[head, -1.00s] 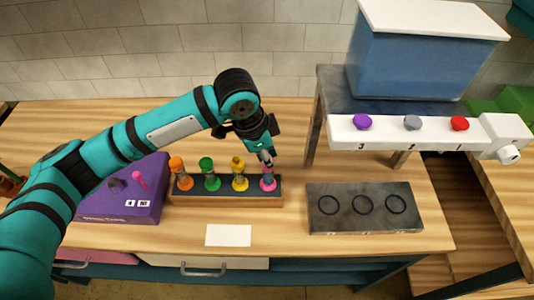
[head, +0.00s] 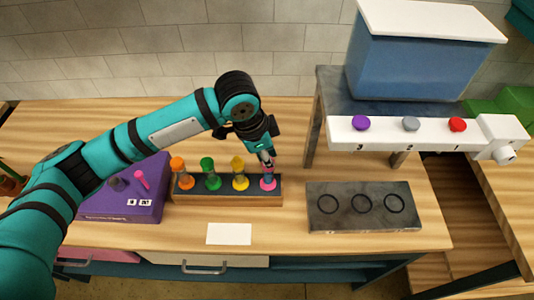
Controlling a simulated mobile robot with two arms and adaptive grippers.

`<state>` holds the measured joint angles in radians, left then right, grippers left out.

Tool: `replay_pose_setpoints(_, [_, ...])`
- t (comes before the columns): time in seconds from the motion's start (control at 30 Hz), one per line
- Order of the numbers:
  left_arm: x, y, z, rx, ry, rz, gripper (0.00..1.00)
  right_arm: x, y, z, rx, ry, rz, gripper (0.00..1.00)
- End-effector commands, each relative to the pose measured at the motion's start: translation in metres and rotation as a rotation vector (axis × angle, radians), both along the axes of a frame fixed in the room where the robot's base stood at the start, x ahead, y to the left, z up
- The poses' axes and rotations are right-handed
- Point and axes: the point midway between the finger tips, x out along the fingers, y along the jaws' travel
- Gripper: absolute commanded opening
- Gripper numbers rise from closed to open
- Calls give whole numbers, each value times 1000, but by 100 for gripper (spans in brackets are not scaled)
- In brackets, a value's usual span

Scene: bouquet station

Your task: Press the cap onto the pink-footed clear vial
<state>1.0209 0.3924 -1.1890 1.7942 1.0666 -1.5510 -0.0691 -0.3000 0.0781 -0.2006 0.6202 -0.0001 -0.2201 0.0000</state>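The pink-footed clear vial (head: 268,183) stands at the right end of a dark rack (head: 225,192) with a wooden front. My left gripper (head: 266,161) is directly above this vial, pointing down, its fingertips at the vial's top. Something pink shows at the fingertips, but it is too small to tell whether it is a held cap. Whether the fingers are shut also cannot be made out. Orange (head: 178,165), green (head: 207,164) and yellow (head: 238,163) topped vials stand in the same rack to the left. My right gripper is not in view.
A purple box (head: 125,195) with a pink peg and a dark peg is left of the rack. A white card (head: 229,234) lies in front. A dark plate with three rings (head: 364,222) and a dispenser stand (head: 410,130) are on the right.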

Motion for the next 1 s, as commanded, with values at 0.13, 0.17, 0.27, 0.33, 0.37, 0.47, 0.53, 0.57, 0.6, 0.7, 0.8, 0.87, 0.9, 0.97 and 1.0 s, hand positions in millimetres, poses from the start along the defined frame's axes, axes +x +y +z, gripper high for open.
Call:
replay_pose_setpoints(0.13, [0, 0, 0, 0, 0, 0, 1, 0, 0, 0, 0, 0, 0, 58])
replay_pose_setpoints(0.17, [0, 0, 0, 0, 0, 0, 1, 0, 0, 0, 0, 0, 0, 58])
replay_pose_setpoints(0.27, [0, 0, 0, 0, 0, 0, 18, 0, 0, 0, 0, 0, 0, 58])
replay_pose_setpoints(0.33, [0, 0, 0, 0, 0, 0, 27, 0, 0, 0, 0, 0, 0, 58])
replay_pose_setpoints(0.37, [0, 0, 0, 0, 0, 0, 31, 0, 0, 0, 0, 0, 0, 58])
replay_pose_setpoints(0.47, [0, 0, 0, 0, 0, 0, 39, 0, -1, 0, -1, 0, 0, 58])
replay_pose_setpoints(0.53, [0, 0, 0, 0, 0, 0, 39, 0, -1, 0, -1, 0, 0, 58])
replay_pose_setpoints(0.57, [0, 0, 0, 0, 0, 0, 39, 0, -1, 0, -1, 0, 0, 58])
replay_pose_setpoints(0.6, [0, 0, 0, 0, 0, 0, 39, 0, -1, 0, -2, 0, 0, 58])
replay_pose_setpoints(0.7, [0, 0, 0, 0, 0, 0, 51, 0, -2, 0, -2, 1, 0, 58])
replay_pose_setpoints(0.8, [0, 0, 0, 0, 0, 0, 62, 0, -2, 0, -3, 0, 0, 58])
replay_pose_setpoints(0.87, [0, 0, 0, 0, 0, 0, 62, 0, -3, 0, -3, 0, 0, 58])
replay_pose_setpoints(0.9, [0, 0, 0, 0, 0, 0, 62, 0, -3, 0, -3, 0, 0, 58])
replay_pose_setpoints(0.97, [0, 0, 0, 0, 0, 0, 62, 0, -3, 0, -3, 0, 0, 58])
replay_pose_setpoints(1.0, [0, 0, 0, 0, 0, 0, 62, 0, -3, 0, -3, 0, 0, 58])
